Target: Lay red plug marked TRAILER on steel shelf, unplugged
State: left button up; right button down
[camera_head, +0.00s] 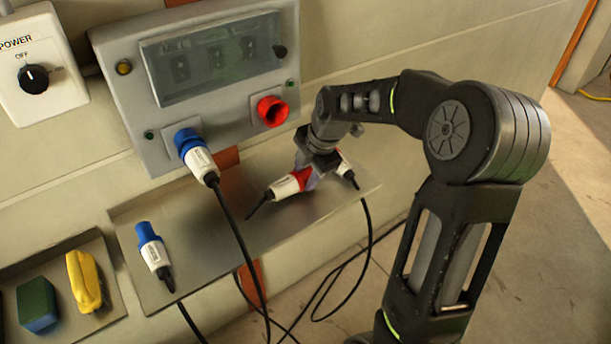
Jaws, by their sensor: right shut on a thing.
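A white-bodied plug with a red part (288,187) is at the right half of the steel shelf (215,240), its black tail pointing down left. My right gripper (307,177) reaches in from the right and is shut on this plug at its red end. I cannot tell whether the plug rests on the shelf or is just above it, and its marking is too small to read. A second white plug (347,171) with a black tail is partly hidden behind the gripper. The red socket (272,111) on the grey panel is empty. My left gripper is not in view.
A blue plug (197,158) sits in the panel's left socket, its cable crossing in front of the shelf. Another blue plug (152,250) lies at the shelf's left end. A lower tray holds a yellow thing (84,282) and a green thing (37,305). Black cables hang below.

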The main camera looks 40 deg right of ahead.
jog(key=shift+f, duration=0.55)
jog(key=shift+f, duration=0.1)
jog(key=c, duration=0.9)
grip_release()
jog(key=shift+r, duration=0.2)
jog(key=b+v, duration=0.1)
jog(key=v, duration=1)
jog(key=shift+r, duration=0.4)
